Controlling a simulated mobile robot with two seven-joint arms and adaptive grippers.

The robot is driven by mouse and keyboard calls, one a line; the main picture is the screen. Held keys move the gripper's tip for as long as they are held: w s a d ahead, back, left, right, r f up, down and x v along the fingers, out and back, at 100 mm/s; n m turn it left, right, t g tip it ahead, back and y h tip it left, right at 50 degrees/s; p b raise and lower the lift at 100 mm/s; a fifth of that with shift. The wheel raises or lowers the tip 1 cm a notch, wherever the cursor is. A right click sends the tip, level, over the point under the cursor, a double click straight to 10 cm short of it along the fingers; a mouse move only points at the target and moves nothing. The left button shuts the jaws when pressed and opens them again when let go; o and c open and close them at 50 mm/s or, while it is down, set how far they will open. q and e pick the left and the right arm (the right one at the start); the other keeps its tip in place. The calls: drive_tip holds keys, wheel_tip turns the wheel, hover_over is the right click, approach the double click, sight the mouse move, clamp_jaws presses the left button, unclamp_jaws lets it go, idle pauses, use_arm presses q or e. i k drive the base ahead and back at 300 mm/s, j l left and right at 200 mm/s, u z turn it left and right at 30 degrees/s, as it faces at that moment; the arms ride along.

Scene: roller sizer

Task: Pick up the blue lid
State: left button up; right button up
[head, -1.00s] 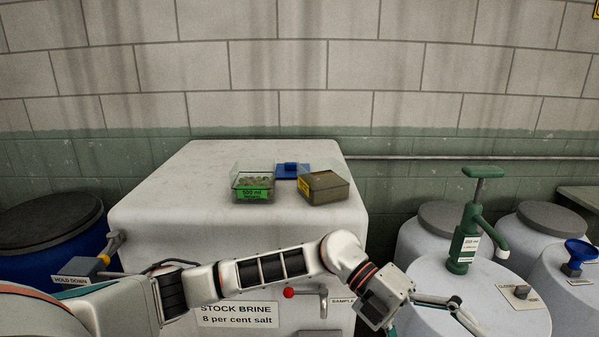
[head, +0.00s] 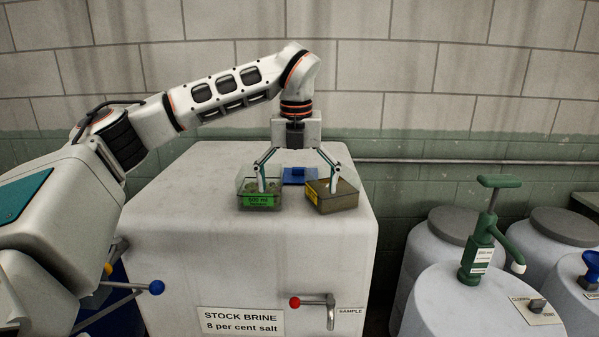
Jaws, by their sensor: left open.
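The blue lid (head: 297,177) lies on top of the white stock brine tank (head: 190,215), with a small raised knob on it. A clear box with a green label (head: 259,197) stands to its front left and a brown box with a yellow label (head: 336,198) to its front right. My left gripper (head: 298,182) points down over the tank top with its fingers spread wide. One finger shows in front of the clear box, the other in front of the brown box. The lid shows between the fingers. Whether the fingertips touch the boxes cannot be told. My right gripper is not in view.
A red-knobbed sample tap (head: 317,302) sticks out from the tank front. A green hand pump (head: 483,235) stands on a pale drum at the right, with more drums behind. The tank top's left side is clear. A block wall with a pipe closes the back.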

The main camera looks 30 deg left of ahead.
sight(293, 175)
drive_tip(key=i+j, duration=0.7)
